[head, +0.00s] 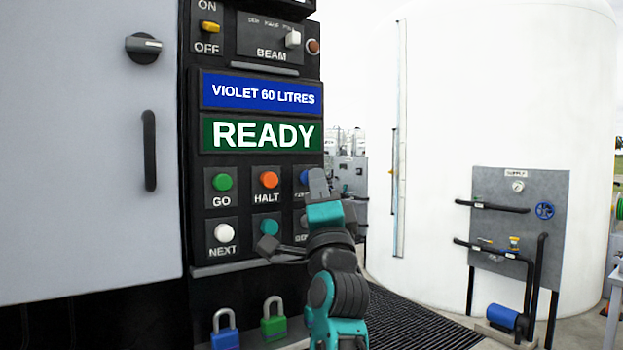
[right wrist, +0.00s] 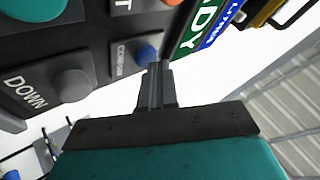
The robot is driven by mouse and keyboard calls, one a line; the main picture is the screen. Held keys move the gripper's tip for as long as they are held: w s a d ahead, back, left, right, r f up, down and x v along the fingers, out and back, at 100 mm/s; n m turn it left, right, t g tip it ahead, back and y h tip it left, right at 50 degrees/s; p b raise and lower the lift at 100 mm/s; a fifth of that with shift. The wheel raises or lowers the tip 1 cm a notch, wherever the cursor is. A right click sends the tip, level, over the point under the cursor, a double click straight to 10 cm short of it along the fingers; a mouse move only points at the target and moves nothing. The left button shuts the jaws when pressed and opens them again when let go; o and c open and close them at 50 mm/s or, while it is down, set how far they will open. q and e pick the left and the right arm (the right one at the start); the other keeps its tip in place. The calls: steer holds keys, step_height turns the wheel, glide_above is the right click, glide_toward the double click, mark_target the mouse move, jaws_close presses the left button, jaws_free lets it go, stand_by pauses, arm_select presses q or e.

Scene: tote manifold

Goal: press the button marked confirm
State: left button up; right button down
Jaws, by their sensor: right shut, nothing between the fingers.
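The confirm button is a round blue button (head: 304,176) at the right end of the upper button row, partly hidden behind my right gripper in the head view. In the right wrist view the blue button (right wrist: 146,52) sits beside a label reading CONFIRM (right wrist: 119,53). My right gripper (head: 318,182) is shut and empty. Its fingertips (right wrist: 157,72) are right by the blue button; I cannot tell whether they touch it. My left gripper is not in view.
Nearby buttons are the green GO (head: 222,182), orange HALT (head: 269,180), white NEXT (head: 224,232), a teal one (head: 268,227) and the grey DOWN (right wrist: 70,85). A screen (head: 262,134) reads READY. Two padlocks (head: 225,330) (head: 273,325) hang below. A white tank (head: 500,120) stands right.

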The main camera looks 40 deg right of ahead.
stand_by(0.3)
steer(key=shift+s+a+f, duration=0.1)
steer(key=shift+s, duration=0.9)
steer(key=s, duration=0.3)
steer(key=s+p, duration=0.1)
steer(key=s, duration=0.1)
steer(key=shift+a, duration=0.3)
stand_by(0.5)
